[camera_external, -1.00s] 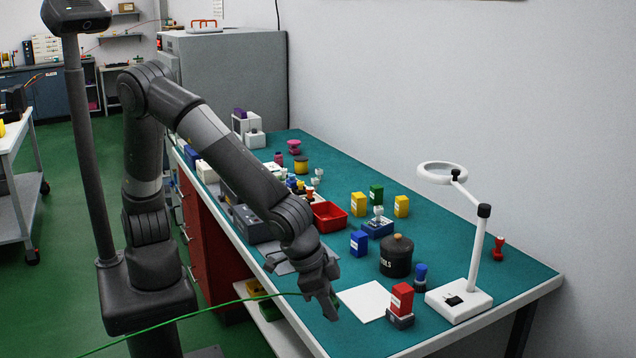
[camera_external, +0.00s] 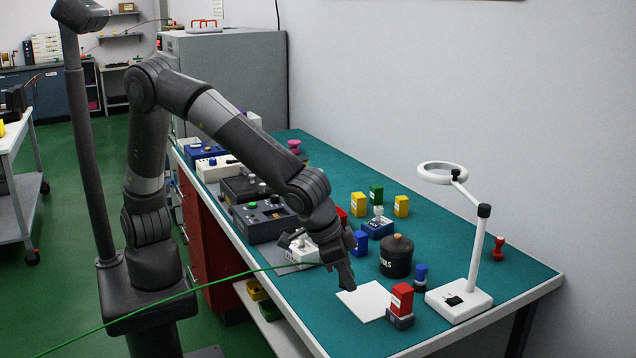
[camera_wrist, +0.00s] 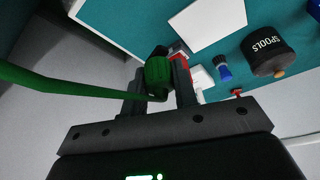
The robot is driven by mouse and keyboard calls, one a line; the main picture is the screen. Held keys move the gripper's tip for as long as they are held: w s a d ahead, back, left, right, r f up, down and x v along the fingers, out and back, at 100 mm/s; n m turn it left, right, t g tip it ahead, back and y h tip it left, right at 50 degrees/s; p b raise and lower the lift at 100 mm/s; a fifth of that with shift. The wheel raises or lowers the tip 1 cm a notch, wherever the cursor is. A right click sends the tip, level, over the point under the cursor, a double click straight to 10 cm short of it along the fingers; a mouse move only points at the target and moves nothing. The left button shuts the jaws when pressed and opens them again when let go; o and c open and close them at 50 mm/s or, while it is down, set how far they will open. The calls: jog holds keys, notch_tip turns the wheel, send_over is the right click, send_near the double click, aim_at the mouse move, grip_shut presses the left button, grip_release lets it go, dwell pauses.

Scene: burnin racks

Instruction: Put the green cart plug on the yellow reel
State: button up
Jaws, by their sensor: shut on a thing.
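The green cart plug (camera_wrist: 158,72) is between the fingers of my gripper (camera_wrist: 163,80), which is shut on it. A green cable (camera_wrist: 50,88) runs from it to the left. In the external view my gripper (camera_external: 346,278) points down above the bench, near the white sheet; the plug is too small to make out there. The cable (camera_external: 190,289) stretches from the gripper to the lower left. The yellow reel is not visible now; my forearm covers the part of the bench where a yellow spool showed earlier.
On the teal bench (camera_external: 440,247) are a dark SPOOLS pot (camera_external: 396,260), a blue block (camera_external: 360,243), a red block (camera_external: 402,298), a white sheet (camera_external: 366,301) and a magnifier lamp (camera_external: 460,304). Dark control boxes (camera_external: 265,220) line the front edge. Yellow and green blocks stand farther back.

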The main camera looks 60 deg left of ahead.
jog(key=w+a+n, duration=0.1)
jog(key=w+a, duration=0.4)
jog(key=w, duration=0.2)
jog(key=w+a+r+n+y, duration=0.1)
jog(key=w+a, duration=0.4)
jog(key=w, duration=0.3)
jog(key=w+a+r+n, duration=0.1)
jog(key=w+a+n, duration=0.1)
jog(key=w+a, duration=0.3)
jog(key=shift+w+y, duration=0.4)
jog(key=shift+w, duration=0.75)
jog(key=w+a+r+n+y, duration=0.1)
jog(key=w+a+n, duration=0.1)
jog(key=w+a, duration=0.8)
jog(key=n+g+y, duration=0.1)
jog(key=n+y, duration=0.1)
jog(key=n, duration=0.6)
send_over(302, 157)
jog(key=d, duration=0.2)
jog(key=f, duration=0.4)
jog(key=shift+s+a, duration=0.15)
jog(key=shift+s, duration=0.25)
jog(key=shift+a+f, duration=0.3)
jog(key=shift+a, duration=0.05)
jog(key=shift+f, duration=1.9)
